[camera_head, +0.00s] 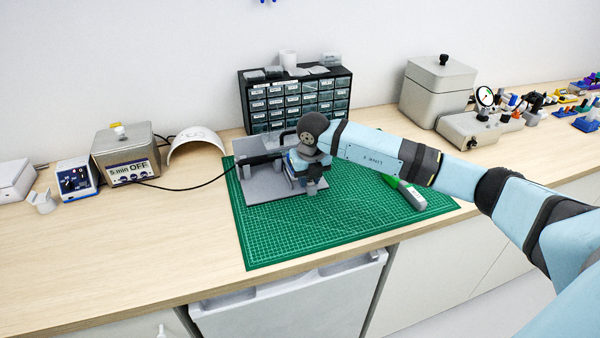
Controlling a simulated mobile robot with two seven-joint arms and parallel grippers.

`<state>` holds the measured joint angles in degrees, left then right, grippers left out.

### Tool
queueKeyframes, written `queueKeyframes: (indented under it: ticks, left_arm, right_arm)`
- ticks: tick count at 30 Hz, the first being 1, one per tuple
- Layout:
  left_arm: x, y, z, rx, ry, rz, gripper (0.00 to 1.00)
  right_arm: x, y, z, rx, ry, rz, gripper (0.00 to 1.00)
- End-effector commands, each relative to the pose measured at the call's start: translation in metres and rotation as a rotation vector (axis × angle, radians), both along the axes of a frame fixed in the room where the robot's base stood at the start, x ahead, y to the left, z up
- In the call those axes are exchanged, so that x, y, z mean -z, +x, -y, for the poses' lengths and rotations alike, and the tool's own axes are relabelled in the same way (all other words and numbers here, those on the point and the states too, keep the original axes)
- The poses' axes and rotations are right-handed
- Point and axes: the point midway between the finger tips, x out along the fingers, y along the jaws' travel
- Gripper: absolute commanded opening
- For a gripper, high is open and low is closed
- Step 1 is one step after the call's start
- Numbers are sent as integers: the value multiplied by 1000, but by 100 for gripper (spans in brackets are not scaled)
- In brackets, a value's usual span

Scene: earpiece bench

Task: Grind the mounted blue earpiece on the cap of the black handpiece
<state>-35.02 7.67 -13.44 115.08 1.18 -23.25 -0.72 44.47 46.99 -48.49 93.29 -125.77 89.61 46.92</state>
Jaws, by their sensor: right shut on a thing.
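My right gripper (311,186) comes in from the right and points down over the right side of a grey plate (262,191). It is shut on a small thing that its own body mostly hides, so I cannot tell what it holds. A long dark piece, which looks like the black handpiece (262,157), lies across the back of the plate, left of the gripper. A black cable meets its left end. Its right end and cap are hidden by the gripper and wrist. I cannot make out the blue earpiece. My left gripper is not in view.
The plate lies on a green cutting mat (290,238), clear in front. A green-handled tool (409,194) lies right of the gripper, under my arm. A drawer cabinet (293,100) stands behind.

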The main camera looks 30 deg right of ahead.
Motion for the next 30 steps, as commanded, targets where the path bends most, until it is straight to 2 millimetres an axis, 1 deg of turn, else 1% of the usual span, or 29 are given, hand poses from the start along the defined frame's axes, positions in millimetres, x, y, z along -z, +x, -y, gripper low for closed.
queueKeyframes:
  ticks: [14, 30]
  left_arm:
    - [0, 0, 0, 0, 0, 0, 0]
    - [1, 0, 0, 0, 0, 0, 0]
  right_arm:
    - [0, 0, -1, 0, 1, 1, 2]
    - [0, 4, -9, -1, 1, 1, 2]
